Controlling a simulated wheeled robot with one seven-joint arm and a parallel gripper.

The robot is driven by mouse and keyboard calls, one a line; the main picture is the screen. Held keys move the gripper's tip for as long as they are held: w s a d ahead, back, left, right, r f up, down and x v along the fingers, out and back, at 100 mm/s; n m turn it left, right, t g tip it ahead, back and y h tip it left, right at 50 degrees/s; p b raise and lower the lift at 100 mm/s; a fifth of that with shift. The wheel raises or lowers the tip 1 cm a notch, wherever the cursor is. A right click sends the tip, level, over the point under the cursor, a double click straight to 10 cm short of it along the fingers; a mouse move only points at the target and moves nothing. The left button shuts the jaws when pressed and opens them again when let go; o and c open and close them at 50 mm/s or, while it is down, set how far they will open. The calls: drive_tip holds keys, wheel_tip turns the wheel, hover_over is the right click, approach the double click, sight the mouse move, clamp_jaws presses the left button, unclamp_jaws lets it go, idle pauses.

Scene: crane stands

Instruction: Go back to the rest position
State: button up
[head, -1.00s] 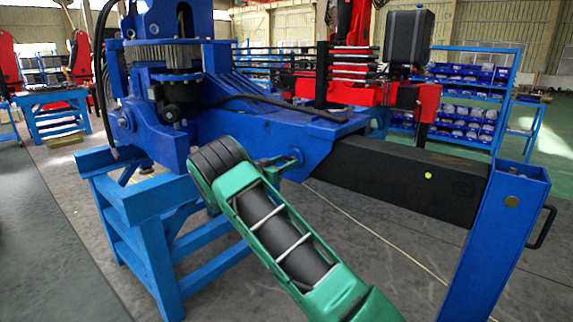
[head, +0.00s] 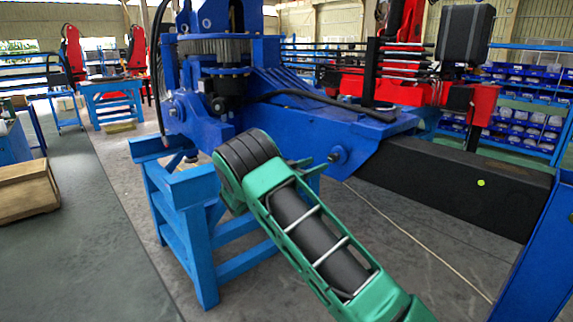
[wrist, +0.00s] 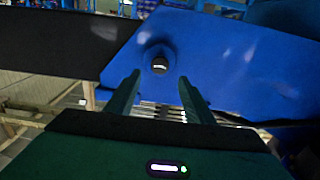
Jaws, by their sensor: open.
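The blue crane (head: 275,125) stands on a light-blue trestle stand (head: 190,225) in the head view. My green arm crosses in front of it. My gripper (wrist: 159,78) is open in the wrist view, with nothing between its two green fingers. A round dark-centred pin (wrist: 160,64) on the crane's blue side plate lies just beyond and between the fingertips. I cannot tell whether they touch the plate. In the head view the pin (head: 338,155) shows right of my arm's bend, and my gripper is mostly hidden behind the arm there.
A black beam (head: 455,185) runs right from the crane to a blue post (head: 545,265). A wooden box (head: 28,190) lies on a grey surface at left. Shelves with blue bins (head: 525,110) stand at back right. Grey floor is open in front of the stand.

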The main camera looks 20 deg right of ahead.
drive_tip(key=s+d+g+y, duration=0.35)
drive_tip(key=s+d, duration=0.25)
drive_tip(key=s, duration=0.7)
drive_tip(key=s+d+g+y, duration=0.2)
drive_tip(key=s+d+y, duration=0.3)
drive_tip(key=s, duration=0.7)
drive_tip(key=s+a+n+y, duration=0.2)
drive_tip(key=s+a, duration=0.3)
drive_tip(key=s, duration=0.5)
drive_tip(key=s+a+n+y, duration=0.3)
drive_tip(key=s+a, duration=0.3)
drive_tip(key=s, duration=0.5)
drive_tip(key=s+a+f+n+y, duration=0.1)
drive_tip(key=s+a, duration=0.4)
drive_tip(key=s, duration=0.5)
drive_tip(key=n+y, duration=0.1)
drive_tip(key=y, duration=0.1)
drive_tip(key=shift+s+a+n+g+y, duration=0.3)
drive_tip(key=shift+s+g+y, duration=0.05)
drive_tip(key=shift+f, duration=0.1)
